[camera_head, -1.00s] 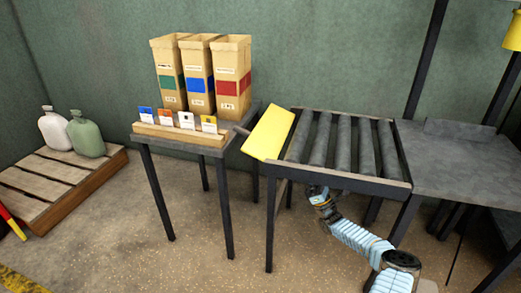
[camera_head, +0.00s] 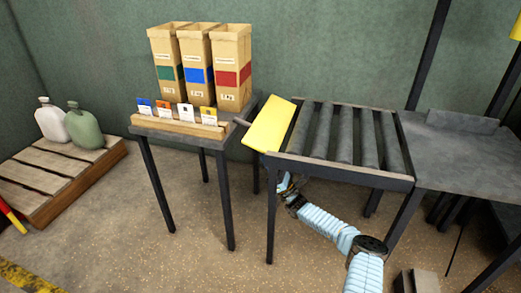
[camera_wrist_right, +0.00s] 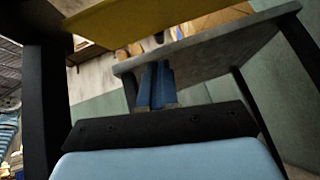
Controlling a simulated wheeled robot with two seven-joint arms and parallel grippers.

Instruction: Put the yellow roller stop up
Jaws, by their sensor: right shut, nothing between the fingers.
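The yellow roller stop (camera_head: 270,125) is a flat plate at the left end of the roller conveyor (camera_head: 345,172). It leans outward at a slant, down toward the left. Its yellow underside (camera_wrist_right: 145,22) crosses the top of the right wrist view. My right arm reaches in from the lower right, and its front end is under the conveyor's near left corner. My right gripper (camera_wrist_right: 157,88) has its blue fingers together and empty, below the stop and apart from it in the picture. My left gripper is not in view.
A small table (camera_head: 185,143) stands left of the conveyor, holding three tall boxes (camera_head: 201,65) and several small cards. A gap lies between table and conveyor. A dark conveyor leg (camera_wrist_right: 42,110) stands close on the left of the wrist view. A grey bench (camera_head: 460,165) adjoins on the right.

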